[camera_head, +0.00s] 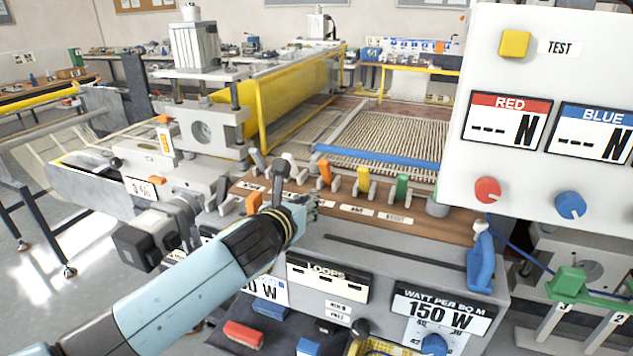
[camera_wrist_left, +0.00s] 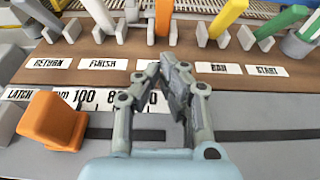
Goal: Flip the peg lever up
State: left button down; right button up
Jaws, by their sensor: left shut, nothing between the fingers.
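My left gripper (camera_head: 314,201) is over the front of the brown lever panel; its shut, empty fingers show in the left wrist view (camera_wrist_left: 174,82). A row of levers stands behind it: grey, white (camera_head: 291,165), orange (camera_head: 324,172), yellow (camera_head: 363,182) and green (camera_head: 402,188). In the wrist view the fingers point toward the orange lever (camera_wrist_left: 163,17), apart from it in the picture. They cover most of the label below that lever, so I cannot read which one is the peg lever.
An orange lever (camera_wrist_left: 52,120) by the LATCH label stands at the left front of the panel. A white control box (camera_head: 545,70) with red and blue knobs rises at the right. A blue handle (camera_head: 481,262) is at the panel's right end.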

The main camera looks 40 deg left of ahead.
aim_at(325, 176)
pick_arm(q)
jog(key=w, duration=0.1)
jog(key=w+a+r+p, duration=0.1)
jog(key=w, duration=0.3)
jog(key=shift+w+a+r, duration=0.1)
jog(key=shift+a+r, duration=0.05)
jog(key=shift+r, duration=0.05)
jog(key=shift+w, duration=0.15)
